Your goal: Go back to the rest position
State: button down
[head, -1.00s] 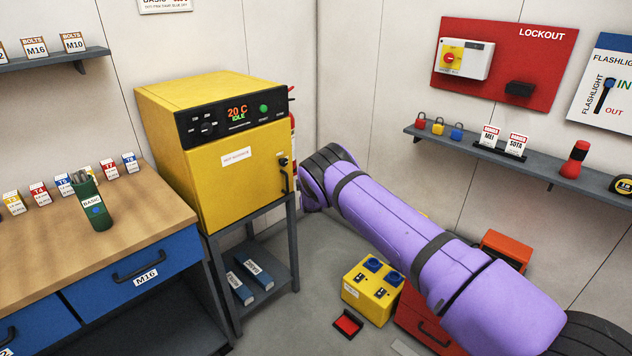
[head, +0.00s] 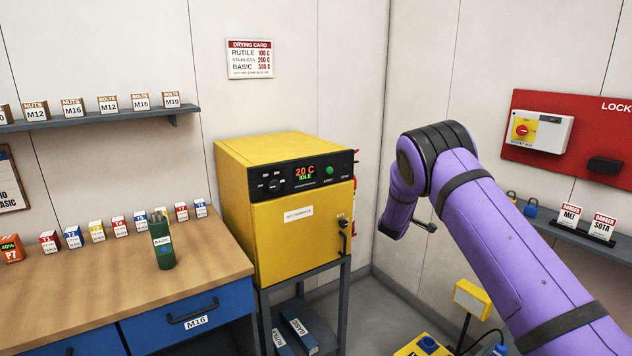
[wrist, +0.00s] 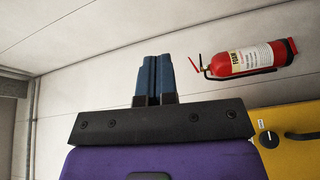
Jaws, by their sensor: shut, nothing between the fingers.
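My purple arm is raised at the right of the head view, bent at a black joint, with its far part hanging to the right of the yellow oven. My gripper (wrist: 153,80) shows in the wrist view as two blue fingers pressed together, with nothing between them. In the head view the fingers cannot be made out. In the wrist view the fingers point toward a pale wall, and no object touches them.
The yellow oven (head: 250,222) stands on a dark stand. The bench (head: 110,268) at left bears a green BASIC canister (head: 162,243) and small boxes. A lockout shelf (head: 570,236) is at right.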

jog(key=s+d+r+m+g+h, duration=0.25)
jog(key=s+d+r, duration=0.2)
jog(key=r, duration=0.25)
jog(key=s+d+r+m+g+h, duration=0.1)
jog(key=s+d+r+m+g, duration=0.25)
jog(key=s+r, duration=0.3)
jog(key=s+d+r+m+g+y, duration=0.1)
jog(key=s+r+m+g, duration=0.1)
jog(key=s+r, duration=0.45)
jog(key=s+d+r+m+g+y, duration=0.15)
jog(key=s+r, duration=0.25)
jog(key=s, duration=0.6)
jog(key=s+a+y, duration=0.3)
jog(key=s+a, duration=0.1)
jog(key=s, duration=0.8)
jog(key=s+a+y, duration=0.4)
jog(key=s+a, duration=0.1)
jog(key=s, duration=0.8)
jog(key=s+a+y, duration=0.4)
jog(key=s, duration=0.8)
jog(key=shift+s+a+r, duration=0.2)
jog(key=shift+a, duration=0.1)
jog(key=c, duration=1.8)
grip_release()
jog(key=shift+c, duration=0.2)
